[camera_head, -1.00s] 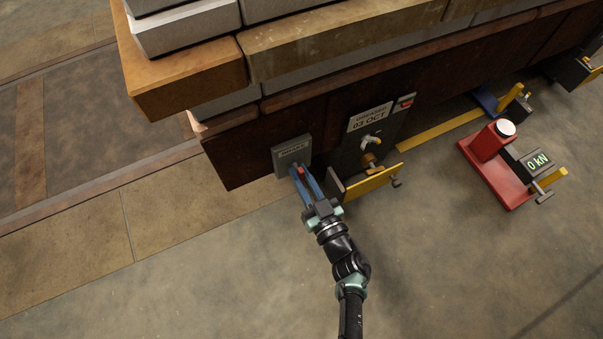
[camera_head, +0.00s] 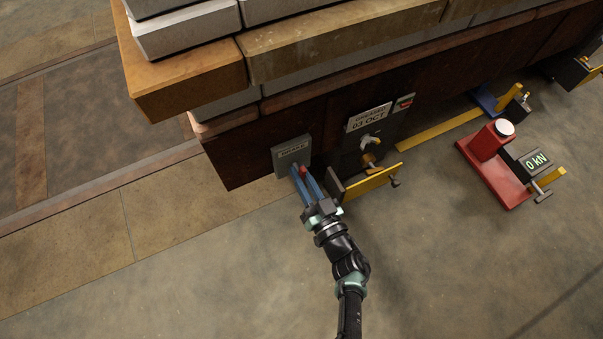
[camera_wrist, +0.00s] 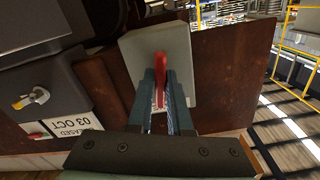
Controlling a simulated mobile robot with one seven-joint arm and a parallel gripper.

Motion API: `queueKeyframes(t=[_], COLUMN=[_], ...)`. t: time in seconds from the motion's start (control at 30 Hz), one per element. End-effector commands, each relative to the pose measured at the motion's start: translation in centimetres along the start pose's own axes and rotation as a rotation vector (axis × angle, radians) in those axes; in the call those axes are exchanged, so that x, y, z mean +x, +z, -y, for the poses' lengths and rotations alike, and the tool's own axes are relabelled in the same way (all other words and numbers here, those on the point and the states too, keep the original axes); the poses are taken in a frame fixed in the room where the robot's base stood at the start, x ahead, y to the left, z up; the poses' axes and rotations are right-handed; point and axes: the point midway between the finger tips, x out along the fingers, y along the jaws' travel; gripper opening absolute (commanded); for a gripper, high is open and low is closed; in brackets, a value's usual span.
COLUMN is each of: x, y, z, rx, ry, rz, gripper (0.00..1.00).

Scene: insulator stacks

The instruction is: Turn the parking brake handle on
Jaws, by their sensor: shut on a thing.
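The parking brake handle (camera_wrist: 160,78) is a small red lever on the front of a grey brake box (camera_head: 283,160), fixed to the dark brown side of the stack's base. In the head view the red handle (camera_head: 303,171) shows between the blue fingers. My gripper (camera_wrist: 160,88) is shut on the handle, with one blue finger on each side of it. My gripper also shows in the head view (camera_head: 302,176), reaching up from the bottom. The handle's lower part is partly hidden by the fingers, and the box's lettering is hard to read.
Right of the box are a panel with a "03 OCT" label (camera_head: 370,116) and a projecting yellow bracket (camera_head: 372,184). A red jack-like unit (camera_head: 494,170) with a "0 kN" display stands farther right. The floor in front is clear.

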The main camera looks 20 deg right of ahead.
Motion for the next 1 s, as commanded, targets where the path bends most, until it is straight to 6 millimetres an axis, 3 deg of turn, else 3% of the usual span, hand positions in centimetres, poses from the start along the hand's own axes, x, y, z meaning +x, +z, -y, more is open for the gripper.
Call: queueKeyframes(t=[1.0], x=[-0.09], y=[0.14], z=[-0.08], rx=[0.243], ry=[0.002], rz=[0.003], gripper=[0.0])
